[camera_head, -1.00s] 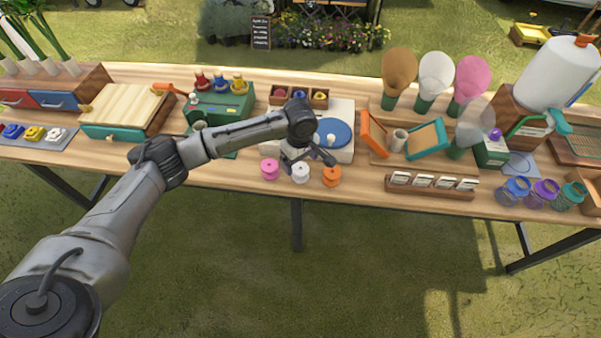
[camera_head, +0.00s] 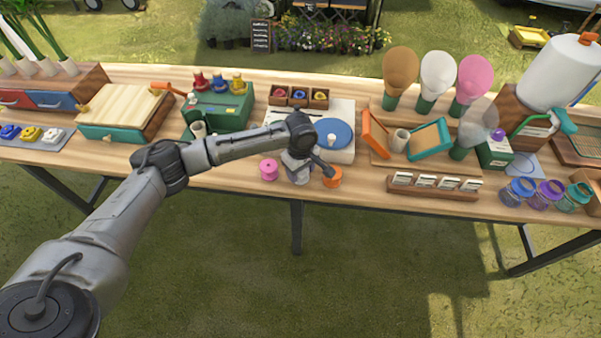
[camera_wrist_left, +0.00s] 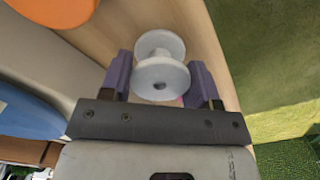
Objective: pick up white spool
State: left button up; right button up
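The white spool (camera_wrist_left: 162,75) shows in the left wrist view, lying between the two purple fingers of my left gripper (camera_wrist_left: 161,82). There is a small gap on each side, so the fingers look open around it. In the head view my left gripper (camera_head: 299,168) is low over the front of the table, and the white spool (camera_head: 300,178) is mostly hidden behind it. A pink spool (camera_head: 268,170) stands just left of the gripper. An orange spool (camera_head: 332,177) stands just right of it and also shows in the wrist view (camera_wrist_left: 55,8). My right gripper is not in view.
Behind the spools is a pale board with a blue disc (camera_head: 334,134). A wooden card rack (camera_head: 432,187) stands to the right, near the table's front edge. A green box with colored bottles (camera_head: 218,108) stands back left. The table front left of the pink spool is clear.

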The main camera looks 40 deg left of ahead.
pick_arm(q)
jog(key=c, duration=0.4)
jog(key=shift+r, duration=0.1)
